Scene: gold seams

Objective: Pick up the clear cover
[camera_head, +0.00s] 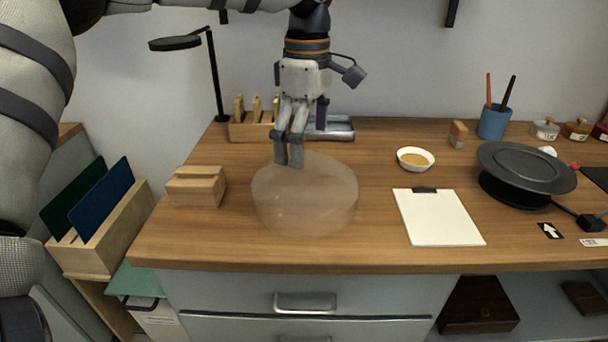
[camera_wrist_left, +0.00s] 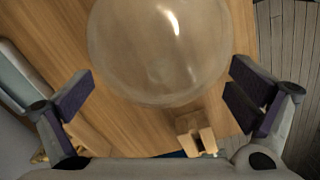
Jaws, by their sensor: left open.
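The clear cover (camera_head: 305,200) is a see-through, faintly tinted round dome standing on the wooden desk, left of the middle. My left gripper (camera_head: 289,163) hangs pointing down at the cover's far, upper-left side. Its fingers overlap the cover's back edge in the head view; contact cannot be told there. In the left wrist view the cover (camera_wrist_left: 160,45) lies ahead, centred between the widely spread fingers of the gripper (camera_wrist_left: 162,95). The fingers are open with nothing between the pads. My right gripper is not in view.
A wooden block (camera_head: 196,187) stands left of the cover. A clipboard (camera_head: 439,217) and small white bowl (camera_head: 415,158) lie to its right. Behind the gripper are a slotted wooden rack (camera_head: 250,127) and metal tray (camera_head: 333,128). A black turntable (camera_head: 525,170) is farther right.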

